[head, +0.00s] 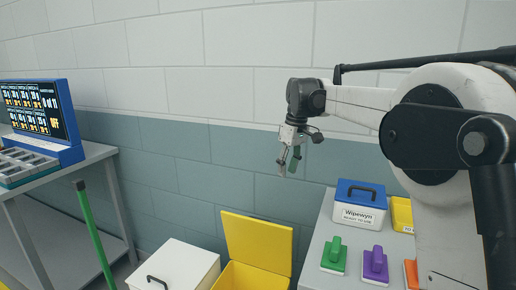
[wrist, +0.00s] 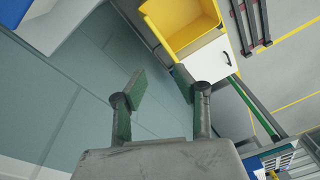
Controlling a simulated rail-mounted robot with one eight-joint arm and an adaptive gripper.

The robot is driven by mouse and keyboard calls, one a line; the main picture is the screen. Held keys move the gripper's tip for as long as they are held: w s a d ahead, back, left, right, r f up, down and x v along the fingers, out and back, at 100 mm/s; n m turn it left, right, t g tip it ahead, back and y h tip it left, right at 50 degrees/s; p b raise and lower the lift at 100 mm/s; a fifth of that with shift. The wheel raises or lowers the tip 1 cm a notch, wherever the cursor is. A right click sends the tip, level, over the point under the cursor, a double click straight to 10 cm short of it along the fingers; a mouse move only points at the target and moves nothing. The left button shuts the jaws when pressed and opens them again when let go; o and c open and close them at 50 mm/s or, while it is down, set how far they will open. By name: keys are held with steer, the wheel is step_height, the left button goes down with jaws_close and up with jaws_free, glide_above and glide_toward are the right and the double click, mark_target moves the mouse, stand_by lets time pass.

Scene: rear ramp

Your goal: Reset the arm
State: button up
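My arm reaches in from the right in the head view, with its forearm held level in front of the wall. My gripper (head: 287,172) hangs from its end, pointing down, in the air above and behind the yellow bin. In the wrist view my gripper (wrist: 160,84) shows two green-padded fingers spread apart with nothing between them. It touches nothing that I can see.
The yellow bin (head: 257,242) stands open below, beside a white lidded box (head: 172,268). At right a grey table (head: 322,233) holds a blue-lidded Wipewyn box (head: 359,206), a green brush (head: 334,256) and a purple brush (head: 375,265). At left stands a screen (head: 38,108).

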steer(key=s+d+r+m+t, duration=0.2)
steer(key=s+d, duration=0.1)
steer(key=s, duration=0.8)
steer(key=s+d+r+m+t, duration=0.2)
steer(key=s+d, duration=0.2)
steer(key=s, duration=0.6)
steer(key=s+d+f+m+t, duration=0.1)
steer(key=s+d+f+m, duration=0.1)
steer(key=s+f, duration=0.3)
steer(key=s+d+f+m+t+h+p, duration=0.1)
steer(key=s+f, duration=0.5)
steer(key=s, duration=0.7)
steer(key=shift+s+d+m+t, duration=0.4)
steer(key=shift+m+t, duration=0.1)
steer(key=shift+m, duration=0.2)
